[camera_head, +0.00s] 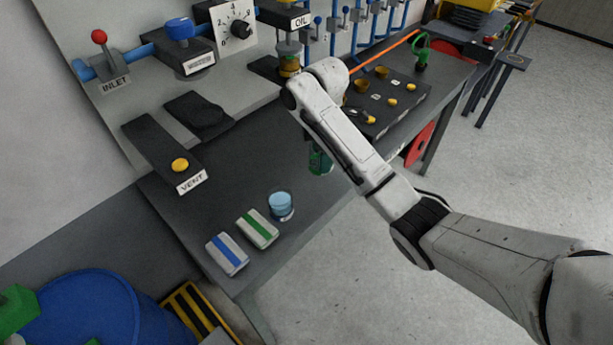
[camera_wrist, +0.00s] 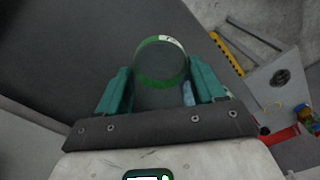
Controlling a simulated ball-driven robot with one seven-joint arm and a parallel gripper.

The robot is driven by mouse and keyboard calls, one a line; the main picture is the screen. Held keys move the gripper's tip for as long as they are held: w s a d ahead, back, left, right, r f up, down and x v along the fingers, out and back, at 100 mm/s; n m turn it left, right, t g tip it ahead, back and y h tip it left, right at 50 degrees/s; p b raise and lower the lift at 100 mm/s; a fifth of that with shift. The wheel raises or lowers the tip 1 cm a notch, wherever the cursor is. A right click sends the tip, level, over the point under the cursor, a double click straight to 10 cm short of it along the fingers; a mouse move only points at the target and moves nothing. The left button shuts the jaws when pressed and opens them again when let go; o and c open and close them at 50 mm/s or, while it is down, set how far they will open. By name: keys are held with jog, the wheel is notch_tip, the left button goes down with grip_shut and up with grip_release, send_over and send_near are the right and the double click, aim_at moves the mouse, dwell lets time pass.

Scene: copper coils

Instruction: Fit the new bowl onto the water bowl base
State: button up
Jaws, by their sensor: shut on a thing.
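In the wrist view, my gripper (camera_wrist: 161,84) has its teal fingers shut on a clear round bowl (camera_wrist: 160,62) with a green rim and a pale label mark. In the head view, my gripper (camera_head: 320,160) hangs over the right edge of the dark bench, partly hidden by my arm; the bowl is hard to make out there. I cannot clearly identify the water bowl base; a black fitting (camera_head: 196,112) sits left of my gripper, at the back of the bench. A cup of light blue liquid (camera_head: 281,205) stands near the bench's front edge.
Two striped packs, green (camera_head: 258,229) and blue (camera_head: 227,254), lie beside the cup. A VENT block (camera_head: 165,150) with a yellow button is at left. The OIL unit (camera_head: 289,50) stands behind my arm. A dark tray of small parts (camera_head: 385,100) lies right. Middle bench is clear.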

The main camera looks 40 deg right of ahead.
jog(key=w+f, duration=0.2)
jog(key=f, duration=0.1)
jog(key=w+f+b, duration=0.1)
jog(key=w+f, duration=0.2)
jog(key=shift+w, duration=0.1)
jog(key=shift+a+f+p, duration=0.1)
jog(key=shift+f+p, duration=0.25)
jog(key=shift+f, duration=1.2)
jog(key=shift+f, duration=0.1)
jog(key=o, duration=1.1)
